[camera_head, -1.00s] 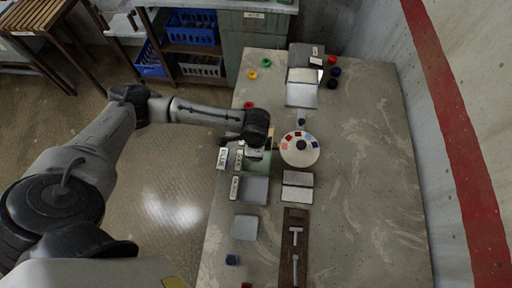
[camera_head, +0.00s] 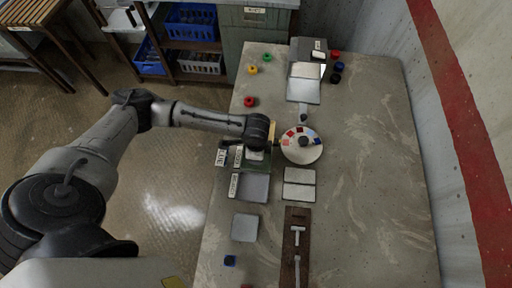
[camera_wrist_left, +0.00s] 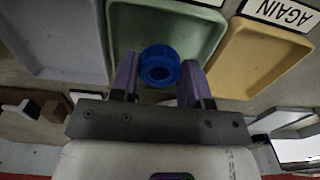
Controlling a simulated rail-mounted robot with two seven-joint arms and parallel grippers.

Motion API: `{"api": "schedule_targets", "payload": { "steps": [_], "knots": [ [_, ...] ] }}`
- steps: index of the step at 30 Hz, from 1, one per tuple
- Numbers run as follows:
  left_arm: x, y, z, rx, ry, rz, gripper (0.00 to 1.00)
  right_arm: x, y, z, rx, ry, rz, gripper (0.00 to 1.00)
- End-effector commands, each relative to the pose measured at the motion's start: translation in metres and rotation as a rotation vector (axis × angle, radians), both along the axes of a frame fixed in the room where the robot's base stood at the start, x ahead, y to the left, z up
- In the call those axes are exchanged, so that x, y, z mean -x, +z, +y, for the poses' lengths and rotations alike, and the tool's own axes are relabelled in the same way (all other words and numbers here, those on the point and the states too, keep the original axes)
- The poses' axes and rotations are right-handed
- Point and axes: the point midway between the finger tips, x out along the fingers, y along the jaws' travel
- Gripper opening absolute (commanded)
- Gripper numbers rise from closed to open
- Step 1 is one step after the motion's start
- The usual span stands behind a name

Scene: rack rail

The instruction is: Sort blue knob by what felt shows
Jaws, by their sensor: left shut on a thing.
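The blue knob (camera_wrist_left: 159,66) is between the purple-sided fingers of my left gripper (camera_wrist_left: 160,82) in the left wrist view. The fingers are shut on it, and its round hollow end faces the camera. It appears in front of the green tray (camera_wrist_left: 196,22); its height above the tray is hard to tell. No felt can be made out on it. In the head view my left gripper (camera_head: 256,152) is over the green tray (camera_head: 262,167), and the held knob is hidden. My right gripper is not in view.
A grey tray (camera_wrist_left: 62,45) and a yellow tray (camera_wrist_left: 258,60), near an AGAIN label (camera_wrist_left: 283,13), flank the green one. A round disc (camera_head: 291,155) with coloured patches stands right of the gripper. Loose coloured knobs, including a red one (camera_head: 249,101), lie on the table. The table's right side is clear.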

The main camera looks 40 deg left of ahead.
Motion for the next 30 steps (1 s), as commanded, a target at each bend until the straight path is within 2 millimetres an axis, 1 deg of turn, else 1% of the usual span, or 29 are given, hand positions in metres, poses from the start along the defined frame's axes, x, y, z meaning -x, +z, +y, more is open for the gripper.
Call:
{"api": "schedule_targets", "payload": {
  "steps": [6, 30],
  "knots": [
    [0.0002, -0.0075, 0.0000, 0.000, -0.001, 0.000, 0.00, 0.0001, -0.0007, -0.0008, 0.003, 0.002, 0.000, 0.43],
    [0.0002, -0.0109, 0.0002, -0.001, 0.001, 0.001, 0.00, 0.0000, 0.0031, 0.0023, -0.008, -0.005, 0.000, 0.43]
  ]
}}
